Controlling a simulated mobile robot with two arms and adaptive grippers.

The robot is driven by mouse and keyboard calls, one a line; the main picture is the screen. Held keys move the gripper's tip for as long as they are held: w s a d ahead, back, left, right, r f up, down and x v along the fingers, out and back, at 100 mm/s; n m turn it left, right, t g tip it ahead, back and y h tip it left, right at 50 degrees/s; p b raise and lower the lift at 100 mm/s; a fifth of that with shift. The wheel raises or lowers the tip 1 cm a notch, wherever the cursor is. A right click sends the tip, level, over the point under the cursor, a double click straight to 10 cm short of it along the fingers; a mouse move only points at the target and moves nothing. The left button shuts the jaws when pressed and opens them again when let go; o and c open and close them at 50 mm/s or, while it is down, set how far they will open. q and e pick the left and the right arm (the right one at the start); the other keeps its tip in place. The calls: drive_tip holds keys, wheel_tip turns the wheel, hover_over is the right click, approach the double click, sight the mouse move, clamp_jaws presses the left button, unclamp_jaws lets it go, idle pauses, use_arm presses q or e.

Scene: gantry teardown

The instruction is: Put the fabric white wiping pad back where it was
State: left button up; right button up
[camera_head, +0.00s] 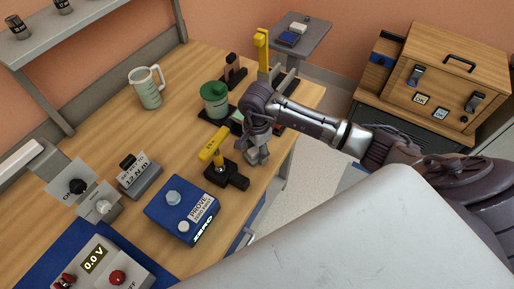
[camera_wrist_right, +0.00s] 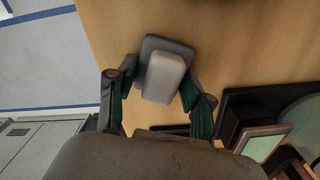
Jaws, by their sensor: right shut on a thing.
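My right gripper (camera_head: 258,135) reaches down over the right edge of the wooden bench, its jaws shut on a pale grey, two-layered block (camera_head: 257,155). In the right wrist view this block (camera_wrist_right: 164,76) shows between the fingers of the right gripper (camera_wrist_right: 158,100), a lighter block against a darker grey slab. It looks like the wiping pad, but its fabric cannot be made out. The bench top shows behind it; whether it touches the wood is unclear. My left gripper is not in view.
A yellow-handled clamp (camera_head: 212,145) and a blue probe box (camera_head: 182,211) stand nearby. A green-topped canister (camera_head: 214,99) is behind, left of the gripper. A side table (camera_head: 315,32) holds small items. Bare bench top (camera_head: 180,130) lies left of the canister.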

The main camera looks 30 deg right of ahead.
drive_tip(key=shift+f, duration=0.2)
drive_tip(key=o, duration=1)
drive_tip(key=shift+r, duration=0.1)
drive_tip(key=shift+r, duration=0.1)
drive_tip(key=shift+r, duration=0.2)
wheel_tip(320, 180, up, 11)
drive_tip(key=b, duration=0.3)
drive_tip(key=shift+w+f, duration=0.1)
drive_tip(key=shift+f, duration=0.1)
drive_tip(key=shift+r, duration=0.55)
